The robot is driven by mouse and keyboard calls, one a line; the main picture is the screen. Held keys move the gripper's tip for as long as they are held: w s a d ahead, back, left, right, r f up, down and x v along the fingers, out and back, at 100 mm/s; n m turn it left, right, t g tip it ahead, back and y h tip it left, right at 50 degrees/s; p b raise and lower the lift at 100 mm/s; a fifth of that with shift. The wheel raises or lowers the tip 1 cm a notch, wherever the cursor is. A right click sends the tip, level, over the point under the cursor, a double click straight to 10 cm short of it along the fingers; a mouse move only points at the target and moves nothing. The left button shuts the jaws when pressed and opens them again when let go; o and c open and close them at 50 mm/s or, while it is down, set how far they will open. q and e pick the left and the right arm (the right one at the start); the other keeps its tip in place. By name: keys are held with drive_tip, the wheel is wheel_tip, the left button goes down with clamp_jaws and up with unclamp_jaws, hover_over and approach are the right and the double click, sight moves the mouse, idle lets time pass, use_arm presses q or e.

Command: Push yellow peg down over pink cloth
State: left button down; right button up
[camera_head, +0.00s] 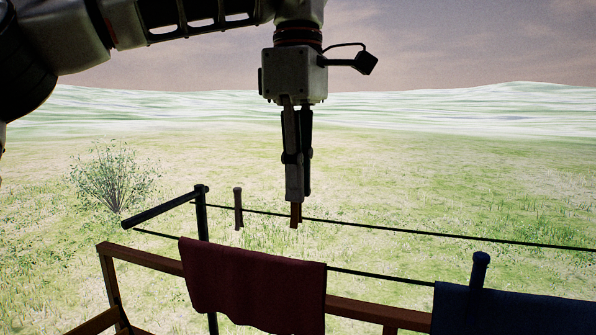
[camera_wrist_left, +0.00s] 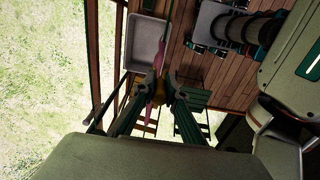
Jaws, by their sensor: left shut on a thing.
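My left gripper (camera_head: 297,196) points straight down in the head view and is shut on a peg (camera_head: 295,216), which looks brownish in the shade there. In the left wrist view the yellow peg (camera_wrist_left: 158,94) shows between the fingertips. The pink cloth (camera_head: 255,287), dark red in this light, hangs over the near line of the drying rack. In the head view the peg's lower end appears above the cloth's top edge, with a gap. In the left wrist view the cloth (camera_wrist_left: 164,38) is a thin pink strip running beneath the peg. My right gripper is out of view.
A blue cloth (camera_head: 515,311) hangs at the right. Another peg (camera_head: 238,207) stands on the far line, left of my gripper. A wooden railing (camera_head: 350,307) runs by the rack. The left wrist view shows a grey bin (camera_wrist_left: 148,42) and wooden deck (camera_wrist_left: 185,60). Grass lies beyond.

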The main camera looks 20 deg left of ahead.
sight(299, 214)
use_arm(q)
drive_tip(key=shift+f, duration=0.8)
drive_tip(key=shift+f+b, duration=0.3)
drive_tip(key=shift+f, duration=1.1)
drive_tip(key=shift+w+f, duration=0.1)
drive_tip(key=shift+f, duration=0.35)
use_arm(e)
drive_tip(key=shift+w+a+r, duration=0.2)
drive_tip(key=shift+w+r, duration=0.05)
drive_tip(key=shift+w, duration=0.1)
use_arm(q)
drive_tip(key=shift+f, duration=0.55)
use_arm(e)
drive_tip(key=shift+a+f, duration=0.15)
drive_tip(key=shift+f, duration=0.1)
use_arm(q)
drive_tip(key=shift+f+b, duration=0.95)
drive_tip(key=shift+f, duration=1.1)
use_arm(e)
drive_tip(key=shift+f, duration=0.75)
use_arm(q)
drive_tip(key=c, duration=2)
unclamp_jaws()
